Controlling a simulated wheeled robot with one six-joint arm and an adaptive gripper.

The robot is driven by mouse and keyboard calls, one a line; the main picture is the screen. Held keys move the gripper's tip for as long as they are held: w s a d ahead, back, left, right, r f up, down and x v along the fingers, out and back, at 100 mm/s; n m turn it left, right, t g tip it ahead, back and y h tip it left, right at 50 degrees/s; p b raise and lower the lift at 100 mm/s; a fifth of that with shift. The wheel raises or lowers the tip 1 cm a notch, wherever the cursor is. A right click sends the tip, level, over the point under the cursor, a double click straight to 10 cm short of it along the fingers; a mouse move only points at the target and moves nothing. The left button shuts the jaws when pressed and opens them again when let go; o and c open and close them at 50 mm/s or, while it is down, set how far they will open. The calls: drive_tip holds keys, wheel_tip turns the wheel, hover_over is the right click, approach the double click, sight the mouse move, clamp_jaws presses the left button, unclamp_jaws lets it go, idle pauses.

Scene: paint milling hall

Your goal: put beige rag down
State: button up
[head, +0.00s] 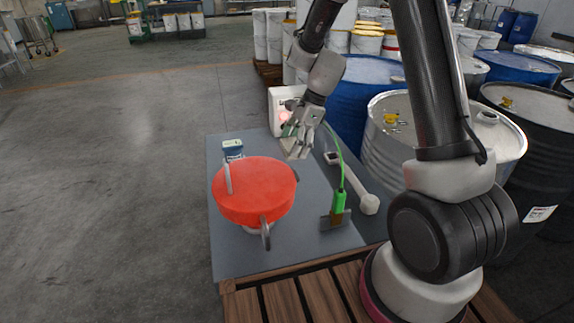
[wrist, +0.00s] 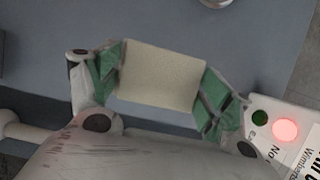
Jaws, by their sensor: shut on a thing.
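The beige rag (wrist: 160,76) shows in the wrist view as a flat, pale, nearly square piece between the green finger pads. My gripper (wrist: 161,88) is shut on it, one pad at each side edge. The grey-blue tabletop (wrist: 45,25) lies beneath; how high the rag is above it I cannot tell. In the head view my gripper (head: 292,146) points down over the far part of the table (head: 300,250), in front of a white box. The rag is not clearly visible there, hidden by the fingers.
A green-handled scraper (head: 338,207) and a white rod-like tool (head: 368,202) lie right. The white box (wrist: 285,130) has red and green buttons. Drums (head: 370,85) stand beyond.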

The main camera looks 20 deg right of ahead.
sight(294, 168)
wheel_tip(294, 168, down, 7)
drive_tip(key=shift+r, duration=0.2)
drive_tip(key=shift+f, duration=0.1)
drive_tip(key=o, duration=1.2)
drive_tip(key=shift+o, duration=0.2)
drive_tip(key=v, duration=1.3)
drive_tip(key=s+d+r+n+t+h, duration=0.2)
drive_tip(key=s+d+r+n, duration=0.2)
drive_tip(key=s+r+n, duration=0.65)
drive_tip(key=s+d+r+n+t+h, duration=0.1)
drive_tip(key=s+d+r+n, duration=0.1)
drive_tip(key=s, duration=0.6)
drive_tip(key=s+d+r+n+t+h, duration=0.1)
drive_tip(key=s+d+r+n, duration=0.2)
drive_tip(key=s, duration=0.6)
drive_tip(key=shift+s+d+r+n+h, duration=0.15)
drive_tip(key=shift+s+r+n+h, duration=0.15)
drive_tip(key=shift+r+n, duration=0.75)
